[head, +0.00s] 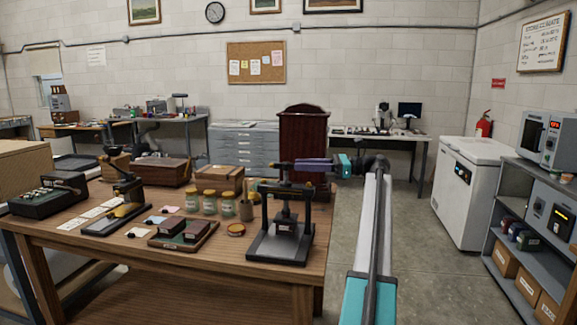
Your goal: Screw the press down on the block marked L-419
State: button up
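A dark screw press (262,210) with a grey base stands at the right end of the wooden table (150,276). A small dark block (286,226) with a pale label sits on its base under the screw; the label is too small to read. Whether the press plate touches the block cannot be told. My gripper (300,164) is at the press's top handle (283,166), reaching in from the right. Its fingertips merge with the dark handle, so its grip is unclear.
Several jars (210,202) and a brush pot (246,210) stand behind and left of the press. A round amber dish (236,230) lies close to its left. A tall dark wooden cabinet (303,132) stands behind. The floor (425,235) to the right is clear.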

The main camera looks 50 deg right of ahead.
aim_at(289, 164)
jog(key=shift+x, duration=2.6)
jog(key=shift+c, duration=0.5)
grip_shut()
